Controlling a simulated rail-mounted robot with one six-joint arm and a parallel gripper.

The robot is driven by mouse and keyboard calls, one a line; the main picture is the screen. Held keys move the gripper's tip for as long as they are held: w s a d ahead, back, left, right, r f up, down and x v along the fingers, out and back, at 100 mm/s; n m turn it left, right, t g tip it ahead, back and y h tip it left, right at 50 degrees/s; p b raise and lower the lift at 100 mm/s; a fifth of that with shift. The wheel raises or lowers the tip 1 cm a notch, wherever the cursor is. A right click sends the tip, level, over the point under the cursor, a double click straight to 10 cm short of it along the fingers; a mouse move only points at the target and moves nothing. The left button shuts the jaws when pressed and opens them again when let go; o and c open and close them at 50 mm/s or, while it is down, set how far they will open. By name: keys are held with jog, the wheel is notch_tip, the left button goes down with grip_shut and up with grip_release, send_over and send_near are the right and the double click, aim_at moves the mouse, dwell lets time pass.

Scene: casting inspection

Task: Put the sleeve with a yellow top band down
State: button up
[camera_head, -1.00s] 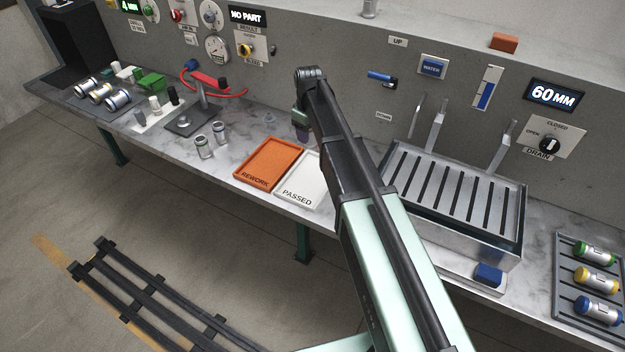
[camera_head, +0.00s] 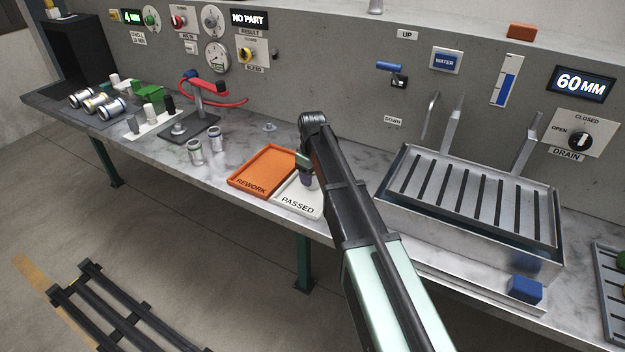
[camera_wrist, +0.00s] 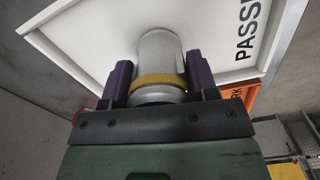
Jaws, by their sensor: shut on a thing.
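The sleeve (camera_wrist: 158,50) is a grey cylinder with a yellow band near its gripper end, seen in the wrist view. My gripper (camera_wrist: 158,76) is shut on it, with one dark finger on each side. The sleeve's far end is over the floor of the white PASSED tray (camera_wrist: 85,38); I cannot tell whether it touches. In the head view my gripper (camera_head: 305,176) is low over the PASSED tray (camera_head: 294,203), partly behind my arm. The sleeve cannot be made out clearly there.
The orange REWORK tray (camera_head: 262,180) adjoins the PASSED tray on the left. Two sleeves (camera_head: 195,152) stand farther left, near a fixture with a red hose (camera_head: 236,102). A slatted metal drain basin (camera_head: 470,200) is to the right. A blue block (camera_head: 525,289) is at its front.

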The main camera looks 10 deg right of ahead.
jog(key=shift+f, duration=0.25)
jog(key=o, duration=1)
jog(key=shift+r, duration=0.1)
notch_tip(320, 180, up, 13)
jog(key=p, duration=1.2)
jog(key=s+a+m, duration=0.1)
jog(key=s+m, duration=0.6)
jog(key=s, duration=2)
jog(key=shift+s+a+f, duration=0.3)
jog(key=shift+a, duration=0.1)
